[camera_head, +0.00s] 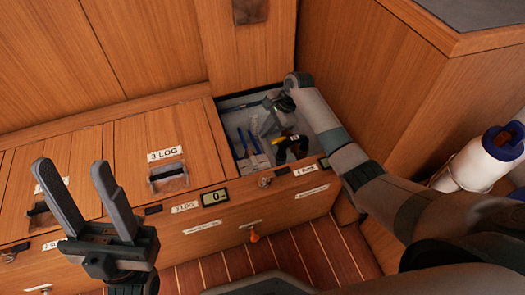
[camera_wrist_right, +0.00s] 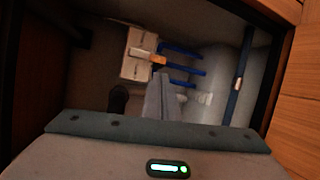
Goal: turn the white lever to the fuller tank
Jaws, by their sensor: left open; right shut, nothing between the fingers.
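The white lever (camera_wrist_right: 143,54), with an orange tip, lies across a white block (camera_wrist_right: 132,70) inside the open compartment. Several blue pipes (camera_wrist_right: 182,70) run from the block to the right in the right wrist view. In the head view the white block (camera_head: 257,162) and blue pipes (camera_head: 243,141) are small. My right gripper (camera_wrist_right: 160,80) is shut and empty, its tips close to the block and lever; contact cannot be told. It reaches into the compartment in the head view (camera_head: 268,122). My left gripper (camera_head: 76,188) is open and empty above the bench. The tank levels cannot be read.
The open compartment (camera_head: 226,103) has wooden walls around it. A closed lid marked "3 LOG" (camera_head: 180,132) lies to its left. A white-and-blue container (camera_head: 480,160) is at right.

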